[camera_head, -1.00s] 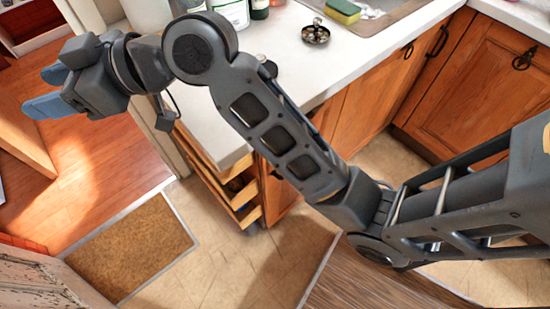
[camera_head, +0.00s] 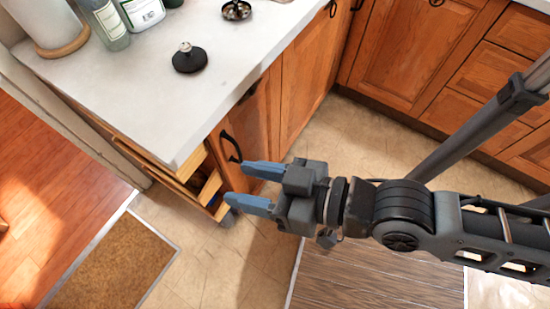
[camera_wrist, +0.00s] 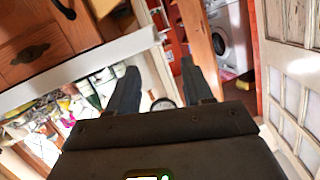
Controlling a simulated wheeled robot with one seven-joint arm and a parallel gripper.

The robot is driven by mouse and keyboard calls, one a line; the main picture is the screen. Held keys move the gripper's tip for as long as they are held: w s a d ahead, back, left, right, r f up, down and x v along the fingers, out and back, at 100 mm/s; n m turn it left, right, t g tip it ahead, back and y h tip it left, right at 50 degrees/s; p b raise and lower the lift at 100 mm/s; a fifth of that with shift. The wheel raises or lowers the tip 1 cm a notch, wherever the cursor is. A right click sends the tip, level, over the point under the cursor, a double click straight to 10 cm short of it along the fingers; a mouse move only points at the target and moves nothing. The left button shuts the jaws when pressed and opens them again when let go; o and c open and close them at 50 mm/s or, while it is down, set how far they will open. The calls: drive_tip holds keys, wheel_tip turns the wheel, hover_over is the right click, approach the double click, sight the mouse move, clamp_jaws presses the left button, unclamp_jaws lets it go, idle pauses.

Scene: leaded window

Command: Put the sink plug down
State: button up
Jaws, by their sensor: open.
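A black round sink plug (camera_head: 189,61) with a metal knob on top lies on the white countertop (camera_head: 150,105), in the head view. My gripper (camera_head: 236,184) is open, with its two blue fingers apart and nothing seen held between them. It is in front of the counter and points left in the picture, clear of the plug. In the wrist view, my gripper's fingers (camera_wrist: 159,68) are spread. A small round thing (camera_wrist: 163,103) shows between them, too unclear to name.
A metal strainer (camera_head: 236,10) lies behind the plug. Bottles (camera_head: 105,25) and a paper roll (camera_head: 48,28) stand at the counter's back left. Open drawers (camera_head: 205,190) jut out below the counter corner. The tiled floor around the brown doormat (camera_head: 115,265) is clear.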

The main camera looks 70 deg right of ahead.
drive_tip(key=s+d+r+n, duration=0.2)
drive_tip(key=s+d, duration=0.1)
drive_tip(key=s, duration=0.5)
drive_tip(key=shift+s+d+r, duration=0.3)
drive_tip(key=shift+s+d, duration=0.05)
drive_tip(key=shift+d, duration=0.05)
drive_tip(key=shift+c, duration=0.8)
